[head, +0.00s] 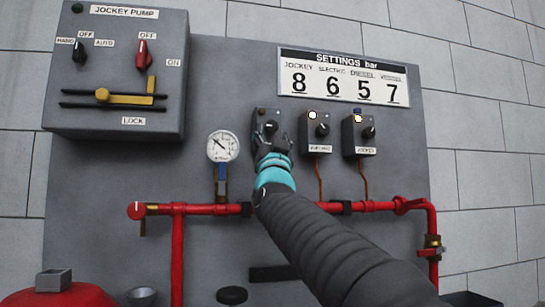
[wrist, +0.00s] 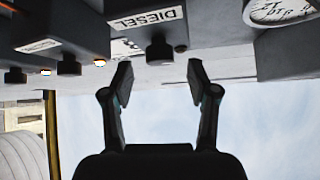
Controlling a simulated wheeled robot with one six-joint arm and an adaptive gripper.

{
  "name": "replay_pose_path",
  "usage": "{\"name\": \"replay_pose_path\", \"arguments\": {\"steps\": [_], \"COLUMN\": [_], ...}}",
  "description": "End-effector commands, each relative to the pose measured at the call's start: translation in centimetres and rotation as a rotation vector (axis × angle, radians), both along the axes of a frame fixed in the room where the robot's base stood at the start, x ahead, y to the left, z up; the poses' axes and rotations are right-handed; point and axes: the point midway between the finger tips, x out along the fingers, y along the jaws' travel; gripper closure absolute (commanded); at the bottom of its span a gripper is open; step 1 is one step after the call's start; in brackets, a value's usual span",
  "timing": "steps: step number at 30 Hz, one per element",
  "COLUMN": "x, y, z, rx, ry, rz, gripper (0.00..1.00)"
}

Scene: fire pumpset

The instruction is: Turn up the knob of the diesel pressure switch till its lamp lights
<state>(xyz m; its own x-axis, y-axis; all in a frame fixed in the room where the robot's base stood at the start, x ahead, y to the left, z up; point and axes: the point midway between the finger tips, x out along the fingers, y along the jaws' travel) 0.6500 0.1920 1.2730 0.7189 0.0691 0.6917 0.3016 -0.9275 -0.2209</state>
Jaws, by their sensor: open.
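The diesel pressure switch (head: 259,116) is the leftmost of three grey boxes on the panel; its label (wrist: 146,20) reads DIESEL, upside down, in the wrist view. Its black knob (wrist: 158,49) faces my gripper, and it also shows in the head view (head: 271,127). The lamp on this box (head: 262,110) looks dark. My gripper (wrist: 158,75) is open, its two fingers spread either side of the knob's line. The knob appears just beyond the fingertips, with nothing between them. In the head view my gripper (head: 273,141) partly covers the box's lower part and label.
Two similar switches to the right have lit lamps (head: 312,115) (head: 357,115). A settings board (head: 342,77) shows diesel 5. A pressure gauge (head: 223,146) is close on the left. A red pipe (head: 205,209) runs below; the jockey pump box (head: 120,70) juts out upper left.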

Motion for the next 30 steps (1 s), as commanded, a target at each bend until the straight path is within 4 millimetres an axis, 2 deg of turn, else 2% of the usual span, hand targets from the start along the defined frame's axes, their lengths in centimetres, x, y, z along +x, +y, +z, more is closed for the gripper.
{"name": "replay_pose_path", "arguments": {"steps": [18,30], "x": [-5.8,-6.4], "y": [-0.5,-0.6], "z": [-5.4,-6.1], "rx": [0.0,-0.001], "ry": [0.0,0.0], "rz": [0.001,0.001], "gripper": [0.41,0.41]}}
